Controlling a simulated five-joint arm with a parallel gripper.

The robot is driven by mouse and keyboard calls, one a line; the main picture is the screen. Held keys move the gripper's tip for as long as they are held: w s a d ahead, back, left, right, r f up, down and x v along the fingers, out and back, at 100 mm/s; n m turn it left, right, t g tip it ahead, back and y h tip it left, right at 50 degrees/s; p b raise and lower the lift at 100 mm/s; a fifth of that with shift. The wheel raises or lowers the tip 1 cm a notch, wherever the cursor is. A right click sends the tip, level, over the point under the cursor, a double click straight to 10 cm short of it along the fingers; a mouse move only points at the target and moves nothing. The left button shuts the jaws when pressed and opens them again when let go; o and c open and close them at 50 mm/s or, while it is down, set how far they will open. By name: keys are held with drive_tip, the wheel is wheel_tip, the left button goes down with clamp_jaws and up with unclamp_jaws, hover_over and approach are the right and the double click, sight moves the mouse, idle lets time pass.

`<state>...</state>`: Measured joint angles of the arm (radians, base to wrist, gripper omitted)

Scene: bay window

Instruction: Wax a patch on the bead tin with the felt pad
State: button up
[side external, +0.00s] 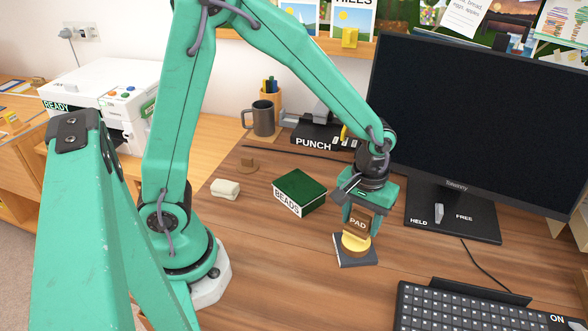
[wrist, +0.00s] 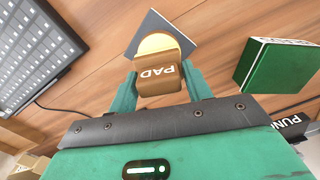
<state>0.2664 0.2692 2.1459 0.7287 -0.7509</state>
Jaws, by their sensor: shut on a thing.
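My gripper (side external: 358,212) is shut on the brown felt pad (side external: 357,224), whose block is lettered PAD. The pad also shows between the two fingers in the wrist view (wrist: 158,82). Directly under the pad is a round yellow disc (side external: 354,244) on a dark grey square plate (side external: 357,258). The pad hides part of the disc, and I cannot tell whether they touch. The pad's underside is hidden. The bead tin (side external: 300,191), a green box with a white BEADS label, stands on the desk left of my gripper. It also shows at right in the wrist view (wrist: 272,66).
A monitor (side external: 480,120) stands close behind right; its foot carries HELD and FREE labels and a small lever (side external: 439,212). A keyboard (side external: 480,310) lies front right. A cream block (side external: 225,189), a hole punch (side external: 318,138) and a mug (side external: 262,118) stand left and behind. Desk before the tin is clear.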

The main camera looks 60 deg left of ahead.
sight(362, 213)
drive_tip(key=shift+r, duration=2.4)
drive_tip(key=w+a+r+m, duration=0.5)
drive_tip(key=a+r, duration=0.2)
drive_tip(key=a, duration=0.2)
drive_tip(key=shift+a+r+m, duration=0.15)
drive_tip(key=shift+a+m, duration=0.15)
drive_tip(key=shift+a, duration=0.1)
drive_tip(key=s+a+f, duration=0.2)
drive_tip(key=s+a, duration=0.2)
drive_tip(key=a, duration=0.3)
drive_tip(key=s+a+f, duration=0.3)
drive_tip(key=s+a, duration=0.2)
drive_tip(key=a, duration=0.2)
drive_tip(key=shift+s+a+f, duration=0.1)
